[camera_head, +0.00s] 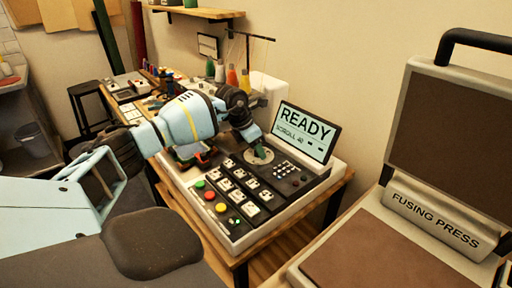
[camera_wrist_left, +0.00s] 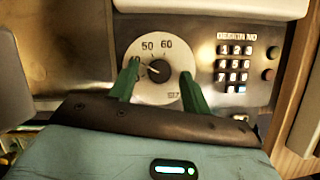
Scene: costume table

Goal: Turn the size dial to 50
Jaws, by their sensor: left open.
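The size dial (camera_wrist_left: 165,97) is a round pale plate with a dark knob (camera_wrist_left: 157,70) at its centre. In the left wrist view, 50 and 60 are readable at its top, and the knob's white pointer line points up and left, toward a partly hidden number left of 50. My left gripper (camera_wrist_left: 160,84) is open, with its green fingers on either side of the knob and apart from it. In the head view, my left gripper (camera_head: 260,150) hangs over the dial (camera_head: 265,158). I cannot tell the exact height of the fingertips. My right gripper is not in view.
A screen (camera_head: 306,130) behind the dial reads READY, with smaller text below. A keypad (camera_wrist_left: 235,65) lies right of the dial. Several buttons and switches (camera_head: 240,188) cover the panel's front. A fusing press (camera_head: 430,220) stands at the right.

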